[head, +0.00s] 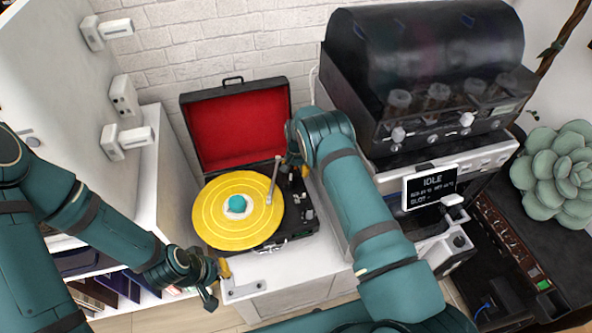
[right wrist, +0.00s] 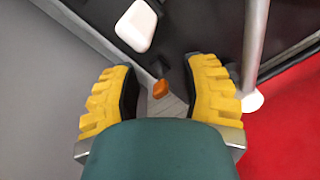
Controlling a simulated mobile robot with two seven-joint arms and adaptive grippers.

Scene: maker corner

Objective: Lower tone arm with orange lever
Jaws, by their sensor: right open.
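The record player (head: 302,228) is open, with a yellow record (head: 215,222) and a teal-and-white centre on its platter. The thin silver tone arm (head: 274,182) runs along the record's right side; its tube (right wrist: 256,45) also shows in the right wrist view. The small orange lever (right wrist: 160,91) sits between the two yellow fingers of my right gripper (right wrist: 160,78), with gaps on both sides. That gripper is open at the player's back right corner (head: 299,166). My left gripper (head: 216,282) is open and empty, in front and left of the player.
The red-lined lid (head: 237,122) stands up behind the platter. A white knob (right wrist: 136,26) lies beyond the lever in the right wrist view. A large black machine (head: 420,80) stands close on the right. A white cabinet edge (head: 270,286) is below the player.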

